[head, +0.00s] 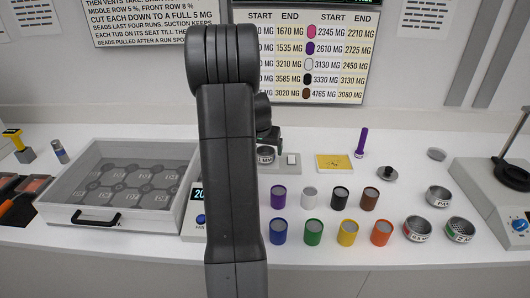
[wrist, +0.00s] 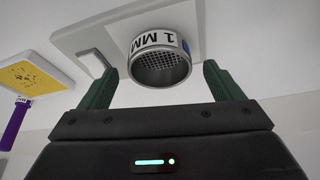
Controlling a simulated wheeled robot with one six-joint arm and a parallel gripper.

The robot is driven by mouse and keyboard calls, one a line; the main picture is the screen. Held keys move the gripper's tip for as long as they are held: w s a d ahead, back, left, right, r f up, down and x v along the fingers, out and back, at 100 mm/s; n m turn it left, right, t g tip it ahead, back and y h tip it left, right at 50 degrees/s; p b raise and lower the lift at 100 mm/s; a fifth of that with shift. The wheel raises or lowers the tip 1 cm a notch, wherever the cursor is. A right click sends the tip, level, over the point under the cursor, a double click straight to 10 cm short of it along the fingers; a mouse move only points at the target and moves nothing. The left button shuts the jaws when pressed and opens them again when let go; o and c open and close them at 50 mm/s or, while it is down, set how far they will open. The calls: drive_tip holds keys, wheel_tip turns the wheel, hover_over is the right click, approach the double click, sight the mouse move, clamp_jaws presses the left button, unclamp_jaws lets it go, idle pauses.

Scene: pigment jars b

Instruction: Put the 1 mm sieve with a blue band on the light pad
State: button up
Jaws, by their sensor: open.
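The 1 mm sieve (wrist: 160,58) is a short metal ring with mesh inside, a white "1 MM" label and a bit of blue at its right edge. It also shows in the head view (head: 265,155), partly behind my arm. My gripper (wrist: 158,76) is open, with a green finger on each side of the sieve and visible gaps. In the head view my gripper (head: 268,138) is mostly hidden by the arm.
A yellow spotted panel (head: 333,162) and a purple upright tool (head: 361,143) stand right of the plate. Several coloured jars (head: 311,230) fill the front. Other sieves (head: 438,196) and a stand (head: 505,190) are at right. A grey tray (head: 75,225) is at left.

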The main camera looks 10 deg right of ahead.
drive_tip(key=v, duration=0.9)
drive_tip(key=shift+s+r+b, duration=0.25)
drive_tip(key=shift+r+b, duration=0.05)
drive_tip(key=shift+b, duration=0.1)
idle(1.4)
